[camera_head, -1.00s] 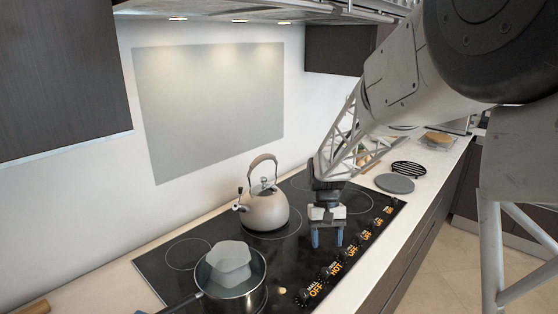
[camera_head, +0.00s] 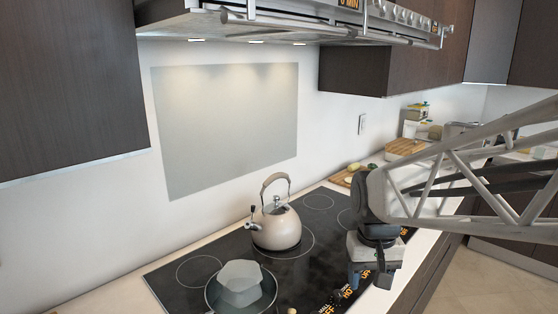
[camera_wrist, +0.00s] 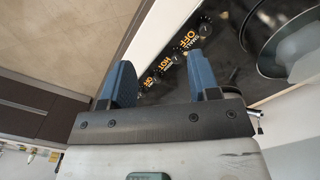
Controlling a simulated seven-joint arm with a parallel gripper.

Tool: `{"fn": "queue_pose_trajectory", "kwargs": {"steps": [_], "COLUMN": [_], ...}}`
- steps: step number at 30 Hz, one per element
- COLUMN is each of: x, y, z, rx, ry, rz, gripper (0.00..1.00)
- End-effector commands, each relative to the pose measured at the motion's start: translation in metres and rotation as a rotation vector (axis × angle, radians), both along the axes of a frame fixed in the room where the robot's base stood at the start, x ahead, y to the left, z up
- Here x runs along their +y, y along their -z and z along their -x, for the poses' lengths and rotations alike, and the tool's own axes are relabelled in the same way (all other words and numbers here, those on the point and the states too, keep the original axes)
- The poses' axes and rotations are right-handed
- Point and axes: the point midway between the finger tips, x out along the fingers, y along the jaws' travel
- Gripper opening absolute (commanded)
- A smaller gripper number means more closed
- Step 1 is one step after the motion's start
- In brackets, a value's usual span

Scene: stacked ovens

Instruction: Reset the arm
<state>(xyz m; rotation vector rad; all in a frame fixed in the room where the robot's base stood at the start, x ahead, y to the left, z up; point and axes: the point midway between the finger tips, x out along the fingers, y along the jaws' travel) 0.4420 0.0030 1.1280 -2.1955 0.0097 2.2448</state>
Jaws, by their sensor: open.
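My gripper (camera_head: 371,276) is at the right front edge of the black cooktop (camera_head: 205,250) in the head view, above the row of control knobs. In the wrist view my gripper (camera_wrist: 160,80) shows two blue fingers spread apart with nothing between them. Its fingertips point toward the counter edge and the knobs (camera_wrist: 180,50), which carry orange lettering. Part of the front of the cooktop is hidden behind my gripper in the head view.
A beige kettle (camera_head: 276,228) stands on the cooktop. A pan (camera_head: 213,297) with a pale grey block (camera_head: 241,283) in it sits at the front left. A range hood (camera_head: 300,28) hangs above. A cutting board (camera_head: 405,147) with food lies on the far counter.

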Motion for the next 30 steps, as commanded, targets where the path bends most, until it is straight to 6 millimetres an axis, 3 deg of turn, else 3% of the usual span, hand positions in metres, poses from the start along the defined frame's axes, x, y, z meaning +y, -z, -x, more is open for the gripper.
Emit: {"fn": "queue_pose_trajectory", "kwargs": {"steps": [15, 21, 30], "x": [-0.006, -0.007, -0.007], "y": [-0.013, -0.011, -0.010], "z": [0.101, 0.122, 0.127], "rx": [-0.201, -0.244, -0.255], "ry": [0.011, 0.014, 0.014], "rz": [0.004, 0.006, 0.006], "gripper": [0.56, 0.56, 0.56]}}
